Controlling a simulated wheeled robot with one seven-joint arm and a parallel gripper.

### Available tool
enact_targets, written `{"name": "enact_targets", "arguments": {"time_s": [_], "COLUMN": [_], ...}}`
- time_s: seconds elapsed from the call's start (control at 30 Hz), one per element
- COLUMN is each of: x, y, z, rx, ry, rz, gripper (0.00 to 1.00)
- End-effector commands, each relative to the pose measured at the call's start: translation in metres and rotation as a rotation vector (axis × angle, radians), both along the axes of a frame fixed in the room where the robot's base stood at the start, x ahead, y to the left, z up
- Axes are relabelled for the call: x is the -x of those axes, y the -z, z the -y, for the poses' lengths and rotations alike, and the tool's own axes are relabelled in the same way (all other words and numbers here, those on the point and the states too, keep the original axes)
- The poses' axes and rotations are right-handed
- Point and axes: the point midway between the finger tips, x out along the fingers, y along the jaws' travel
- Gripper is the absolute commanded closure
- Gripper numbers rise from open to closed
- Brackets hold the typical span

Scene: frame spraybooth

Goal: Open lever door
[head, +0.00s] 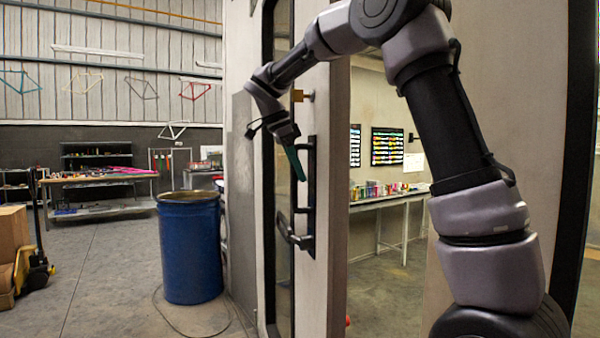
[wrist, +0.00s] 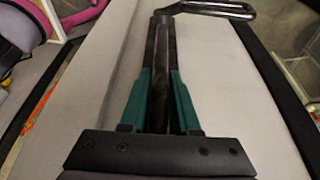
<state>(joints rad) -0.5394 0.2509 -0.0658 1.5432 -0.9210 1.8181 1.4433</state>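The door (head: 340,190) is a pale panel with a narrow dark glass strip. It stands open, with a gap to its right showing the room behind. A black upright pull handle (head: 312,175) is on its face, with a metal lever handle (head: 295,236) below it. My gripper (head: 299,172) points down at the pull handle, above the lever. In the wrist view its green fingers (wrist: 162,85) lie close along both sides of a black upright bar (wrist: 160,45) and appear shut on it. The lever (wrist: 215,8) shows beyond the fingertips, apart from them. Exact finger contact is partly hidden.
A blue drum (head: 188,250) stands on the floor left of the door. A dark frame post (head: 572,160) is at the right. Behind the opening is a table (head: 390,200) with several coloured cans.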

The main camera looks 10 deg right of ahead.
Motion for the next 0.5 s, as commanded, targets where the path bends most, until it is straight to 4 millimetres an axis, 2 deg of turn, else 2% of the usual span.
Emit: {"name": "enact_targets", "arguments": {"time_s": [0.37,0.5], "x": [0.001,0.001], "y": [0.0,-0.012], "z": [-0.001,-0.006], "rx": [-0.002,-0.002], "ry": [0.001,0.001], "rz": [-0.004,-0.002], "gripper": [0.48,0.48]}}
